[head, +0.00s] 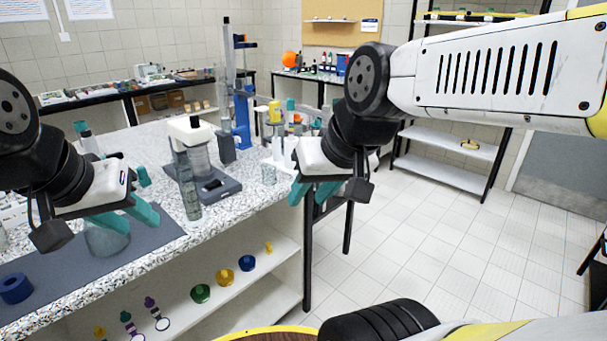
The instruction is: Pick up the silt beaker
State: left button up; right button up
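A clear glass beaker (107,240) stands on the dark mat (150,240), partly covered by my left gripper. A smaller clear beaker (268,174) stands near the counter's right edge. I cannot tell from any label which one is the silt beaker. My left gripper (142,222) has its two teal fingers apart, in front of and above the beaker on the mat; no object shows between them. My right gripper (313,193) is open and empty, right of the small beaker and apart from it, by the counter's edge.
A tall glass cylinder (188,187) and a white-topped device on a grey base (222,190) stand mid-counter. A blue stand (242,118) is behind. The shelf below (235,300) holds small coloured items. The floor at right is clear.

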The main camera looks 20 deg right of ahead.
aim_at(269, 175)
jog(key=z, duration=0.3)
jog(key=l+u, duration=0.35)
jog(key=l, duration=0.75)
jog(key=l+u, duration=0.3)
jog(key=l, duration=0.85)
jog(key=i+l, duration=0.15)
jog(key=l, duration=0.2)
jog(key=i+l+u, duration=0.15)
jog(key=l, duration=0.15)
